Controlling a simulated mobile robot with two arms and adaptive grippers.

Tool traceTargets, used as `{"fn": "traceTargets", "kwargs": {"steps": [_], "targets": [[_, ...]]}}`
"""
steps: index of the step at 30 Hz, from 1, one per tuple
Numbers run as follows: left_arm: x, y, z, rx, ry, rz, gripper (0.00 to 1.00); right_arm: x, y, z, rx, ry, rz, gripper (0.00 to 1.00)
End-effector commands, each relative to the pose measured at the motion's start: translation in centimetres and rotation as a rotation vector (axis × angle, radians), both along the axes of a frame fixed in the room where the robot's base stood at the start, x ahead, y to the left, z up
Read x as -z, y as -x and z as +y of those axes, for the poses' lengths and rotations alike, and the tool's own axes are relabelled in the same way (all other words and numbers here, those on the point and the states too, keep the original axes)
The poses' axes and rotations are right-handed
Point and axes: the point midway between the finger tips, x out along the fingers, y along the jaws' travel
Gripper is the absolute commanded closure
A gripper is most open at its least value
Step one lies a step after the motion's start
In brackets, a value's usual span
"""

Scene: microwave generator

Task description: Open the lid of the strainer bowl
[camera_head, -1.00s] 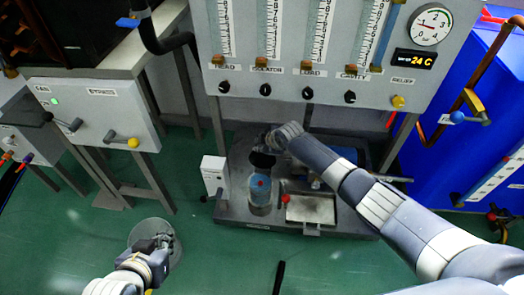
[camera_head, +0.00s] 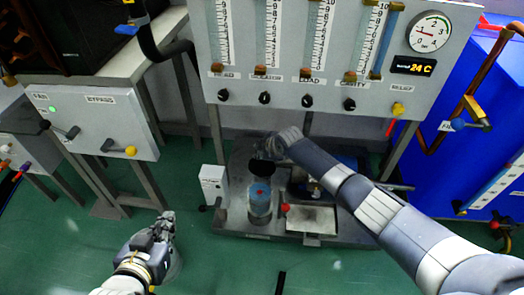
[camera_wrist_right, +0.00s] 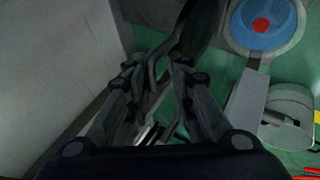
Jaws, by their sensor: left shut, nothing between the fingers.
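My left gripper (camera_head: 165,222) is shut and empty over the floor at lower left.
A white box (camera_head: 213,183) stands left of the bowl. A flat metal plate (camera_head: 311,217) with a red knob lies to its right. The gauge panel (camera_head: 330,85) overhangs behind. A blue cabinet (camera_head: 440,120) stands at right. The green floor in front is mostly clear.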

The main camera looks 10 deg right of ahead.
Motion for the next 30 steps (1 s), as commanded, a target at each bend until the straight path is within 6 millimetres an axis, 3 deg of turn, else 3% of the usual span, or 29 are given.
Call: {"fn": "traceTargets", "kwargs": {"steps": [1,14,30], "targets": [[0.1,0.0,0.0,0.0,0.0,0.0,1.0,0.7,0.4,-0.1,0.001,0.004,0.012,0.74],[0.0,0.0,0.1,-0.001,-0.001,0.002,1.0,0.3,0.4,0.0,0.001,-0.001,0.01,0.74],[0.0,0.0,0.0,0.0,0.0,0.001,1.0,-3.8,3.1,-1.2,0.001,-0.002,0.004,0.74]]}}
